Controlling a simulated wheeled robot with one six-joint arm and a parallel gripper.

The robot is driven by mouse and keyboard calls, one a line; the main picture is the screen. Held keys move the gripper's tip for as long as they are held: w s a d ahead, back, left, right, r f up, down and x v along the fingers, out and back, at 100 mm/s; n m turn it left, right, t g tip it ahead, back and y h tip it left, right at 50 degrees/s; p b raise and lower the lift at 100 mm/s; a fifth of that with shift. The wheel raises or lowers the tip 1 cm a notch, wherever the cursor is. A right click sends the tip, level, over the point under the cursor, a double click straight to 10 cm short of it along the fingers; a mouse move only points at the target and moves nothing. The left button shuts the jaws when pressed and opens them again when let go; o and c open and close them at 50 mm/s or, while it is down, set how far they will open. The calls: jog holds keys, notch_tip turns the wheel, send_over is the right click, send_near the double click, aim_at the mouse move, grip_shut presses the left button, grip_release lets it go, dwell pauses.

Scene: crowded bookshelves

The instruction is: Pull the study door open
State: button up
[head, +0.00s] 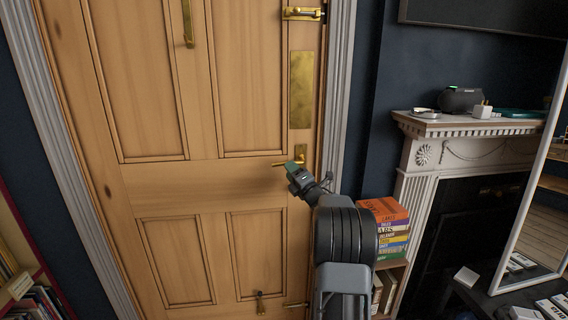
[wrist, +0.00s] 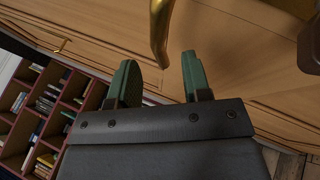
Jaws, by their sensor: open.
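The study door (head: 155,125) is a panelled light wood door, and it looks shut in its pale frame. Its brass lever handle (head: 299,157) sits low on the door's right side, below a tall brass plate. My gripper (head: 294,168) is at the lever, covering part of it in the head view. In the wrist view, the brass handle (wrist: 160,30) comes down from the top edge, its end at the gap between the green fingertips of my gripper (wrist: 158,62). The fingers are apart, with a gap visible on both sides of the handle. I cannot tell whether either finger touches it.
A brass bolt (head: 302,13) is higher on the door's right edge. A small shelf with stacked books (head: 386,229) stands right of my arm, beside the white fireplace (head: 420,165). A leaning mirror (head: 530,210) is farther right. A bookcase (head: 22,262) stands at the left.

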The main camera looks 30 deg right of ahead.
jog(key=shift+x, duration=2.3)
grip_shut()
